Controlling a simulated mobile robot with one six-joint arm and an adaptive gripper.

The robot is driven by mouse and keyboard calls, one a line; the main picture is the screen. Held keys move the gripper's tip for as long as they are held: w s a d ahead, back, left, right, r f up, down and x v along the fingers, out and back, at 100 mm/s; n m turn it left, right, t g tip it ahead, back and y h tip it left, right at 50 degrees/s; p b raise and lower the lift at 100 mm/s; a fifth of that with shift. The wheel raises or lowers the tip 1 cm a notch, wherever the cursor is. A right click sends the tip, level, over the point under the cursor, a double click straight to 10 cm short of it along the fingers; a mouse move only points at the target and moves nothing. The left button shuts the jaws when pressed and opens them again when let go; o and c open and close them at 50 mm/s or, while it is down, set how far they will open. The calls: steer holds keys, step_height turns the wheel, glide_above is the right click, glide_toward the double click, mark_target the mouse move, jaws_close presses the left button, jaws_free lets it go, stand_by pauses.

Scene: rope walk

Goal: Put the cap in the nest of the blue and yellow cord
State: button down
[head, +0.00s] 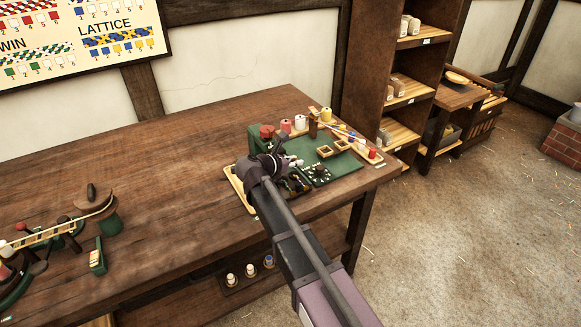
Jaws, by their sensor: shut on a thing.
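My gripper (292,163) is over the right part of the workbench, at the near left edge of a green mat (345,170). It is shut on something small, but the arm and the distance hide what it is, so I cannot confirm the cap. Two small square wooden frames (325,151) lie on the mat beyond the gripper and to its right. A dark round piece with pale dots (317,174) sits just right of the gripper. I cannot tell which of these is the nest of the blue and yellow cord.
Red, white and yellow spools (299,121) stand behind the mat. A wooden strip with small coloured pieces (361,144) runs along its right side. A wooden tray (235,188) lies under the arm. A corded tool (95,212) stands at left. The bench middle is clear.

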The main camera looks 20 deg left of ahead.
mark_target(294, 177)
steer(key=shift+w+a, duration=0.15)
steer(key=shift+w, duration=0.15)
steer(key=shift+w+f+b, duration=0.35)
steer(key=shift+f+b, duration=0.2)
steer(key=shift+f, duration=0.05)
steer(key=shift+f+b, duration=1.25)
steer(key=shift+f+b, duration=0.6)
steer(key=shift+b, duration=0.05)
steer(key=c, duration=0.6)
jaws_free()
steer(key=shift+r, duration=0.15)
